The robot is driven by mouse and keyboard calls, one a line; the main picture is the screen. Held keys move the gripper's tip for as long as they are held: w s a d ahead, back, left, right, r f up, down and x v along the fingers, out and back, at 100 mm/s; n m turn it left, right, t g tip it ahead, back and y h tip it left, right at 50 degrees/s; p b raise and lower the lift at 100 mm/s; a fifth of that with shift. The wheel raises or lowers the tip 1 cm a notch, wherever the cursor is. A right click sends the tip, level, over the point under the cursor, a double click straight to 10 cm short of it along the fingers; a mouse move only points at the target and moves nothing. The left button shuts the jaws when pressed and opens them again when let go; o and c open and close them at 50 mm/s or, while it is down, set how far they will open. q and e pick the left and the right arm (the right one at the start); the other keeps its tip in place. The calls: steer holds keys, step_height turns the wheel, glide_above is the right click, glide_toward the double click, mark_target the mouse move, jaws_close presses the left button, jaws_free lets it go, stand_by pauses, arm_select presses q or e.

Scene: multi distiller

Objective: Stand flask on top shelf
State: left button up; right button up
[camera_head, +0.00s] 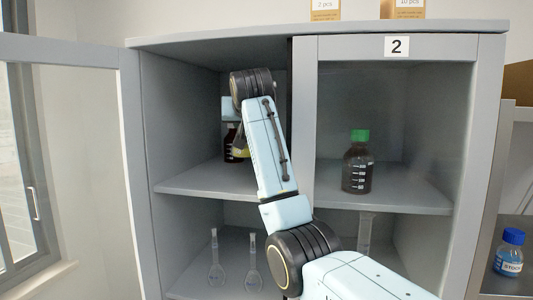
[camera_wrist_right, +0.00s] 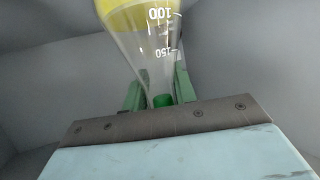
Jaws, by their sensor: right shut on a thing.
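A clear conical flask with yellow liquid and printed graduations (camera_wrist_right: 143,35) fills the top middle of the right wrist view. My right gripper (camera_wrist_right: 160,92) is shut on its narrow end, with green fingers on both sides and a green piece between them. In the head view, my right arm reaches into the upper left compartment of the grey cabinet. The yellow part of the flask (camera_head: 240,149) shows just left of my forearm, above the top shelf (camera_head: 205,179). Whether its base touches the shelf cannot be told. My left gripper is not in view.
A dark bottle (camera_head: 230,150) stands behind the flask, partly hidden. A green-capped brown bottle (camera_head: 357,168) stands behind the right door. Two glass volumetric flasks (camera_head: 216,270) stand on the lower shelf. The left door (camera_head: 132,170) is swung open. A blue-capped bottle (camera_head: 509,255) stands at far right.

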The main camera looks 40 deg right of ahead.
step_height(320, 180, down, 6)
steer(key=shift+f+p, duration=0.2)
steer(key=shift+p, duration=0.25)
steer(key=shift+f, duration=0.15)
steer(key=o, duration=1.1)
steer(key=shift+c, duration=0.2)
steer(key=shift+s+a+r, duration=0.15)
steer(key=shift+s+r, duration=0.1)
steer(key=shift+s, duration=0.1)
steer(key=b+v, duration=0.4)
steer(key=v, duration=0.7)
